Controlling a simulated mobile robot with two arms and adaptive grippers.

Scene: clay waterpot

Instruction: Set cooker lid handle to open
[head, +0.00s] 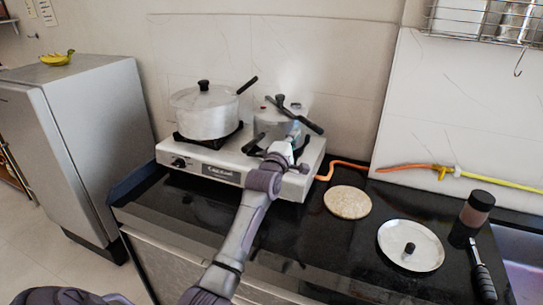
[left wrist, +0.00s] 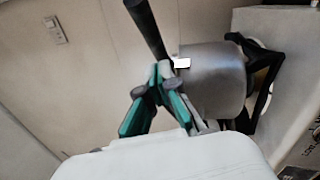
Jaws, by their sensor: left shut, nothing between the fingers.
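The cooker (head: 265,117) is a silver pot at the right of the stove (head: 230,162). Its lid handle (head: 313,126) is a black bar slanting down to the right across the top. In the head view my left gripper (head: 295,145) is at the front of the cooker, below the lid handle, and partly hides the pot. In the left wrist view the green-sided fingers (left wrist: 162,72) are shut and empty. A black handle (left wrist: 147,27) is beyond the fingertips and a silver pot (left wrist: 215,80) is beside them; which pot, I cannot tell. My right gripper is not in view.
A lidded pot (head: 204,115) with a long handle stands left of the cooker. A round tan board (head: 347,202), a white lid (head: 392,236), a dark jar (head: 472,215) and an orange hose (head: 345,163) are to the right. A fridge (head: 95,130) stands at the left.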

